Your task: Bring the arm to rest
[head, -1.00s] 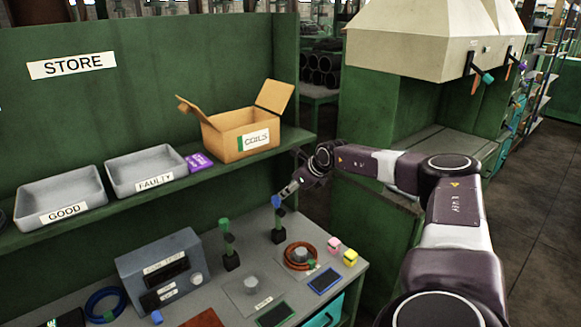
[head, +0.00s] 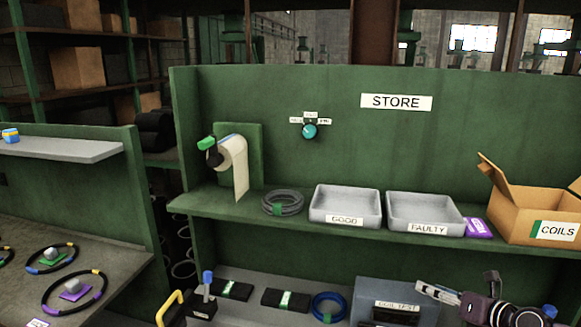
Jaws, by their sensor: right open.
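My right gripper (head: 432,292) comes in at the bottom right, with its fingers pointing left and its jaws open. Nothing shows between its fingers. It is in front of the grey test box (head: 375,290) on the lower bench and covers part of that box. Most of my right arm is outside the picture. My left gripper is not in view.
A blue coil (head: 329,307) lies below. Another bench stands left.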

